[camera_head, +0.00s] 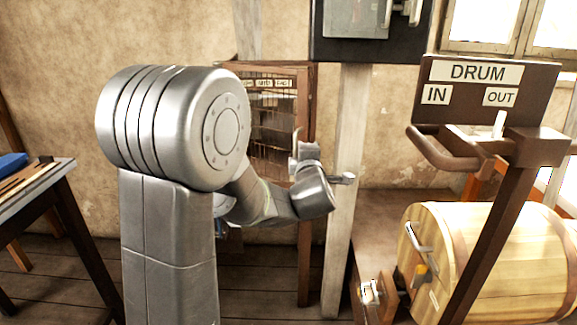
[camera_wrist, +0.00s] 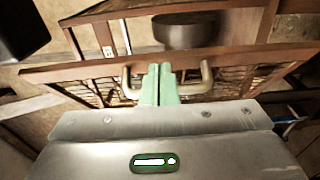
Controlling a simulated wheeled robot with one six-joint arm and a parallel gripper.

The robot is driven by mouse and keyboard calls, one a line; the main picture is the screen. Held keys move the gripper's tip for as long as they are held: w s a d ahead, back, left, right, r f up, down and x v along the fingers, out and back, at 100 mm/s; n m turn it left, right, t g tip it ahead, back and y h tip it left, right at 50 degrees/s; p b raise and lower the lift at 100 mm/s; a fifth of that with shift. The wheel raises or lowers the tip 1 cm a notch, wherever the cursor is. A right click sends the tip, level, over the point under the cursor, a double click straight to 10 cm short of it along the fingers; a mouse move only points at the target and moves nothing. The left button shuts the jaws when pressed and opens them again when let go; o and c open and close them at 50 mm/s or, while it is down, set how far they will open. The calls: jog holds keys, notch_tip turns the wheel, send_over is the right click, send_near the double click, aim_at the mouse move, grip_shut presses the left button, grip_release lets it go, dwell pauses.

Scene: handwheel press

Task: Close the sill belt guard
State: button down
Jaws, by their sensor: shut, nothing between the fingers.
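The belt guard (camera_head: 273,122) appears to be the wood-framed mesh panel by the back wall, left of the pale post in the head view. My arm hides part of it. In the wrist view the guard's wooden top rail (camera_wrist: 75,73) crosses the picture, with a metal bow handle (camera_wrist: 207,78) on it. My gripper (camera_wrist: 158,72) has its green fingers together, between the two legs of the handle, and holds nothing. I cannot tell whether the fingers touch the handle or rail. In the head view my fingertips are hidden.
A grey round pulley (camera_wrist: 190,30) shows beyond the rail in the wrist view. A pale post (camera_head: 344,190) stands right of my wrist. A wooden drum (camera_head: 500,255) and its DRUM sign stand (camera_head: 487,95) are at the right. A workbench (camera_head: 45,180) is at the left.

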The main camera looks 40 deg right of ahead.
jog(key=w+d+n+t+y+p, duration=0.1)
jog(key=w+d+n+t+y, duration=0.1)
jog(key=d, duration=0.5)
jog(key=shift+w+d+n+y, duration=0.3)
jog(key=shift+w+d+y, duration=0.05)
jog(key=shift+y, duration=0.55)
dwell(0.3)
